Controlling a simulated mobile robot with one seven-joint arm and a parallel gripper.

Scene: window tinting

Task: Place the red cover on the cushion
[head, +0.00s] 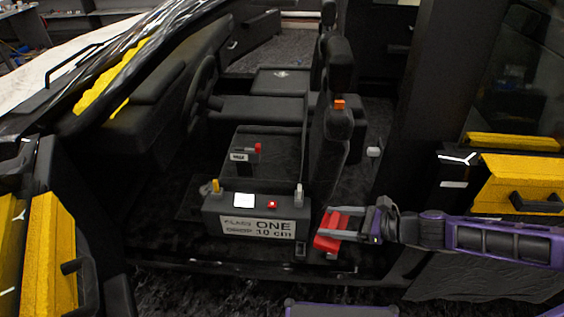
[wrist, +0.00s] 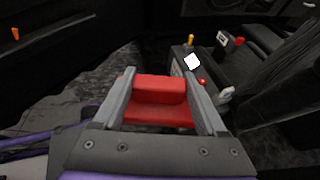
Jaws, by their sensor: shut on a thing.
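The red cover (head: 328,238) is a small stepped red block between the fingers of my gripper (head: 334,226). In the wrist view the red cover (wrist: 160,90) spans the gap between both grey fingers of my gripper (wrist: 159,76). It is held at the car's door opening, right of a dark box lettered "CLASS ONE 10 cm" (head: 212,223). The dark seat cushion (head: 262,142) lies inside the car, beyond the box and left of the upright seat back (head: 334,140). The cover is apart from the cushion.
The box carries a yellow knob (head: 215,185), a white panel (head: 244,200), a red button (head: 272,204) and a pale lever (head: 299,194). A small device with a red knob (head: 258,147) stands behind. The steering wheel (head: 201,88) is at left. A dark pillar (head: 418,110) bounds the opening.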

